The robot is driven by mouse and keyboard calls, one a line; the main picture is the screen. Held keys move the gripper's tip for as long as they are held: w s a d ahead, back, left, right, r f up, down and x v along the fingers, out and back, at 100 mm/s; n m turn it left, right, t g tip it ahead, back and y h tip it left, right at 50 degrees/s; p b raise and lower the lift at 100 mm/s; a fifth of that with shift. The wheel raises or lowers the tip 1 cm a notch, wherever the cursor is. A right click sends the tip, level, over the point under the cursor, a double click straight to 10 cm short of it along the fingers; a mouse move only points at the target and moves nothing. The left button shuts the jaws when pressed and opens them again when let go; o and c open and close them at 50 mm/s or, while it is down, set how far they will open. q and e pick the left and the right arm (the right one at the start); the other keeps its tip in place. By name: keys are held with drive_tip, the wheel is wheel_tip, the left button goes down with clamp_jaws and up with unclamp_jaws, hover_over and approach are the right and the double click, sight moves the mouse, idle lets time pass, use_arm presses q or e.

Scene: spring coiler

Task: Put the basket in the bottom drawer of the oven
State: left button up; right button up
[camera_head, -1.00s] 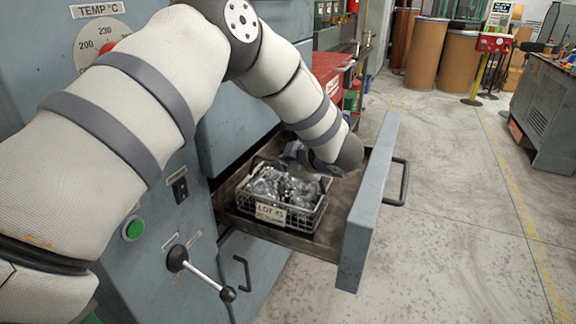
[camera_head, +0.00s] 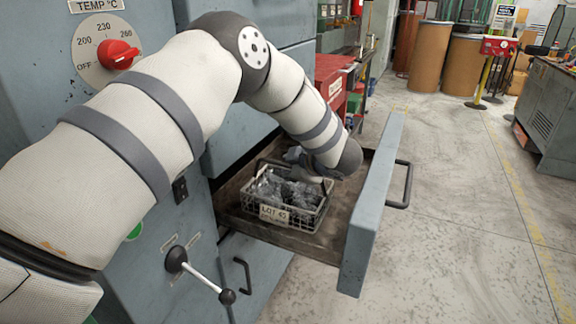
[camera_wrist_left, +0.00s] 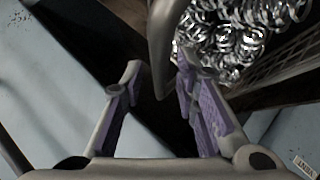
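The wire basket (camera_head: 322,213) with a "LOT 45" tag holds shiny metal springs. It sits upright inside the pulled-out drawer (camera_head: 365,215) of the blue-grey oven (camera_head: 45,125). My left gripper (camera_head: 303,160) is over the basket, partly hidden by my own wrist. In the left wrist view my left gripper (camera_wrist_left: 158,80) has its fingers apart. The basket's grey handle (camera_wrist_left: 163,45) reaches between or just beyond them; I cannot tell if it touches. The springs (camera_wrist_left: 240,35) and wire mesh show at upper right there. My right gripper is not in view.
Below the open drawer is a closed front with a dark handle (camera_head: 242,275). A lever (camera_head: 200,275) sticks out from the oven's front. A red cabinet (camera_head: 333,85) stands behind the drawer. The floor (camera_head: 455,220) to the right is clear.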

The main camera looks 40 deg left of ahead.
use_arm(q)
drive_tip(key=shift+r, duration=0.1)
drive_tip(key=p+v, duration=0.1)
drive_tip(key=v, duration=1.1)
drive_tip(key=shift+s, duration=0.1)
